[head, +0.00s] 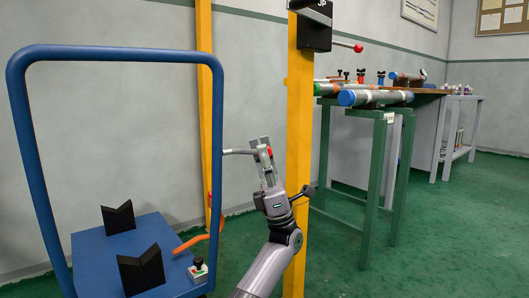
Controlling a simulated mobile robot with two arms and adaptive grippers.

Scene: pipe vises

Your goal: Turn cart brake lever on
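The blue cart (95,243) stands at the lower left with its tall blue handle frame (120,52). A small pale box with a black knob (198,267) sits at its right front corner. I cannot tell for sure which of these is the brake lever.
Two black V-shaped blocks (142,271) stand on the cart. A green stand (378,165) with pipes is at right. Green floor is clear at the lower right.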

